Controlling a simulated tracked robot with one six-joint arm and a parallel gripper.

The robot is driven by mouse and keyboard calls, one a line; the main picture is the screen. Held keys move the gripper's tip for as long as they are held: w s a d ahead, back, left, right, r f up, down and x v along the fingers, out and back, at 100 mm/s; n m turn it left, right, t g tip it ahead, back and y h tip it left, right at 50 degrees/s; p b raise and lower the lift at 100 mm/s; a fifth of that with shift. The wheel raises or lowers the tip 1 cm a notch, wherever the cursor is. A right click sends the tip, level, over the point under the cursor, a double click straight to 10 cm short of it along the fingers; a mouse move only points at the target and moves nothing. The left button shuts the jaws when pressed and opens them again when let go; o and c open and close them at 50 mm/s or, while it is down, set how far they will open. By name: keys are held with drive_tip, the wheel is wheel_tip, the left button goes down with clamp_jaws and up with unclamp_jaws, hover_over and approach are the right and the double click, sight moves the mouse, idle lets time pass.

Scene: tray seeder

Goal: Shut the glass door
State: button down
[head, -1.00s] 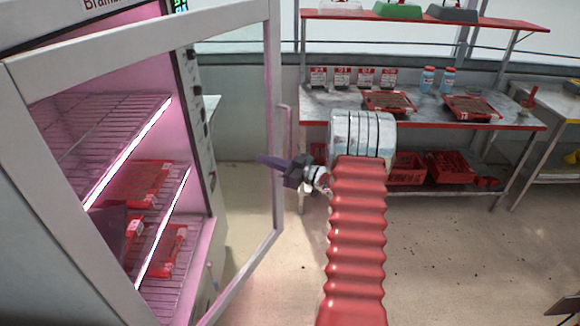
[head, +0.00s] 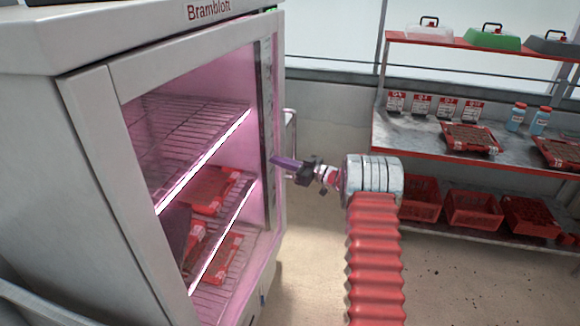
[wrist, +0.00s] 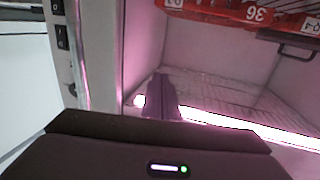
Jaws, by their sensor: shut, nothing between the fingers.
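The glass door (head: 180,52) is hinged at the left of the grey cabinet (head: 35,160) and stands close to its front. I cannot tell how wide any gap is. The control strip (head: 265,110) shows through the glass near the door's free edge. The door handle (head: 291,130) is on that free edge. My gripper (head: 275,160) is shut and empty, its purple fingers at the door's right frame, just below the handle. Contact is not clear. In the wrist view the fingers (wrist: 162,85) point towards the lit interior, with a switch panel (wrist: 62,40) at left.
Pink-lit wire shelves (head: 165,140) with red trays (head: 212,188) are inside. A workbench (head: 410,135) with a seed tray (head: 470,139) and bottles stands at the right, with red crates (head: 474,208) below. The floor (head: 310,290) before the cabinet is clear.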

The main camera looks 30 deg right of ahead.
sight(267, 157)
drive_tip(key=x, duration=0.5)
drive_tip(key=shift+s+a, duration=0.3)
drive_tip(key=shift+a, duration=0.05)
drive_tip(key=shift+w+a+r, duration=0.3)
drive_tip(key=shift+a+r, duration=0.05)
drive_tip(key=shift+a, duration=0.15)
drive_tip(key=shift+d, duration=0.15)
drive_tip(key=shift+s+d, duration=0.3)
drive_tip(key=shift+d, duration=0.15)
drive_tip(key=s+d, duration=0.9)
drive_tip(key=d, duration=0.2)
drive_tip(key=shift+s+f, duration=0.2)
drive_tip(key=shift+f, duration=0.15)
drive_tip(key=shift+d, duration=0.1)
